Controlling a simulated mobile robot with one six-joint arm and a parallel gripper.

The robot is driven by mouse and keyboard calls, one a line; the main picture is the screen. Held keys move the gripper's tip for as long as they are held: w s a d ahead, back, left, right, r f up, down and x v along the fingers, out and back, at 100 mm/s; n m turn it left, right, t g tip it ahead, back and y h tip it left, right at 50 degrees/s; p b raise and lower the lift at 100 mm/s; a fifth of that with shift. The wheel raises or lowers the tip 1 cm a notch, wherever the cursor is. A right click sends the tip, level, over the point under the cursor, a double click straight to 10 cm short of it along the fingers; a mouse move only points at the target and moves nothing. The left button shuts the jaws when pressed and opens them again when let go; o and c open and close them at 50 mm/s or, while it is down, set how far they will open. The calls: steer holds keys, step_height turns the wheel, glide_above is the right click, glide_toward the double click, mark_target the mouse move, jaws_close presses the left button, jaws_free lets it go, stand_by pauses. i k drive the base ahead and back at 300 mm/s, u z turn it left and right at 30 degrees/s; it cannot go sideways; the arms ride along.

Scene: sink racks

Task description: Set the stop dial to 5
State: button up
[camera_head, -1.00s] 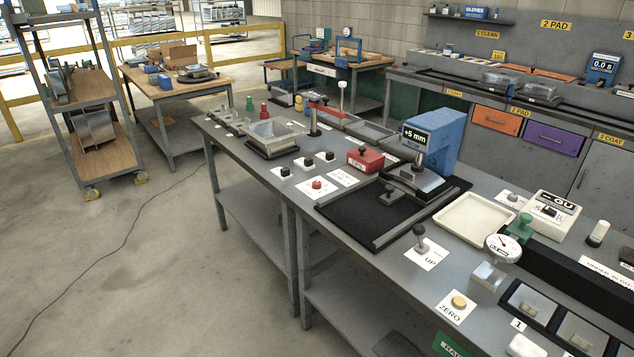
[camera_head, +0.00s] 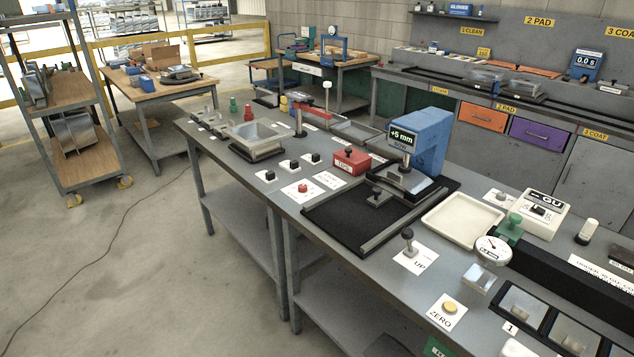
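No dial is clearly marked as the stop dial, and I cannot make out any dial setting. My gripper is not in view.
Several small black knobs (camera_head: 293,165) and a red button (camera_head: 303,188) sit on the bench's left part. A lever (camera_head: 408,241) on an "UP" card, a yellow ZERO button (camera_head: 449,307) and a round gauge (camera_head: 492,248) stand at right.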

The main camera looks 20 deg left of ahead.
mark_target(302, 188)
steer(key=z, duration=0.2)
steer(key=k, duration=1.7)
steer(key=u, duration=0.6)
steer(key=i, duration=1.7)
steer(key=u, duration=0.1)
